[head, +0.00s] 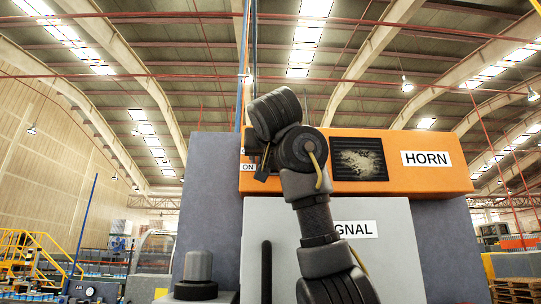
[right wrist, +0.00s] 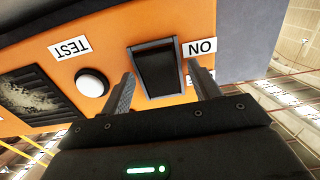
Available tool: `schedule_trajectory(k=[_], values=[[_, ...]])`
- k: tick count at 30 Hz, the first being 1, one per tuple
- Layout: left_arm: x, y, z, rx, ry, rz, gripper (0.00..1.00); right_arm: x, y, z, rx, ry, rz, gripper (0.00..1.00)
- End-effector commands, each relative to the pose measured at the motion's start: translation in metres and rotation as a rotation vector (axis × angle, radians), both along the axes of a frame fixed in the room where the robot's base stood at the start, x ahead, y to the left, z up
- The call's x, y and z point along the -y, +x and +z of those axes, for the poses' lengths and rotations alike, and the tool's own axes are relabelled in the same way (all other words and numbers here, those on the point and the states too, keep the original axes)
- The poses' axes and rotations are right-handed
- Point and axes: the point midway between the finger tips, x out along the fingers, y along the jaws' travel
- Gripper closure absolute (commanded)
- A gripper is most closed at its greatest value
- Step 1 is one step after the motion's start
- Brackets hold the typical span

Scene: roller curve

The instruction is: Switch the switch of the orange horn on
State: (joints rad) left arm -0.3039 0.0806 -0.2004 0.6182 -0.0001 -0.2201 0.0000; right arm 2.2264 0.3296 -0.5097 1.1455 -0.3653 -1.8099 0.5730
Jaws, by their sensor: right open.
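The orange horn box (head: 455,180) with its HORN label and dark mesh sits at the upper middle in the head view. My right arm covers its left part, where an ON label shows. In the right wrist view the box face (right wrist: 115,55) appears upside down. Its dark rocker switch (right wrist: 155,72) has a black frame, beside an ON label (right wrist: 200,47). My right gripper (right wrist: 161,69) is open and empty, its fingers on either side of the switch in the picture. Contact cannot be told. My left gripper is not in view.
A white round button (right wrist: 92,82) and a TEST label (right wrist: 70,48) are beside the switch. Below the horn box is a grey cabinet (head: 400,265) with a partly hidden label and a dark upright handle (head: 266,270). A blue-grey panel (head: 215,200) stands behind.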

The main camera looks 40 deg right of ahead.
Motion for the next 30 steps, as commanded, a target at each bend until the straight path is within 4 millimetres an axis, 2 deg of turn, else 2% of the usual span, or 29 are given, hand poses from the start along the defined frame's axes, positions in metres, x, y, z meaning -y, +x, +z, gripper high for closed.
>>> schedule_trajectory(k=[1, 11, 14, 21, 30], values=[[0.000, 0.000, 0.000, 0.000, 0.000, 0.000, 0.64, 0.000, 0.000, 0.000, 0.000, 0.000, -0.001, 0.41], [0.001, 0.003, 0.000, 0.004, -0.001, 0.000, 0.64, 0.000, -0.001, 0.000, 0.000, 0.000, -0.001, 0.83], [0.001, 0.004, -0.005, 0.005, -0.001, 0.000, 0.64, 0.001, 0.000, -0.003, 0.013, -0.009, -0.002, 0.83], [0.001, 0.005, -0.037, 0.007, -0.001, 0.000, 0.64, 0.003, 0.000, -0.012, 0.165, -0.124, -0.004, 0.83], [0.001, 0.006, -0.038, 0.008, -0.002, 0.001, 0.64, 0.002, 0.002, -0.008, 0.205, -0.157, -0.002, 0.83]])
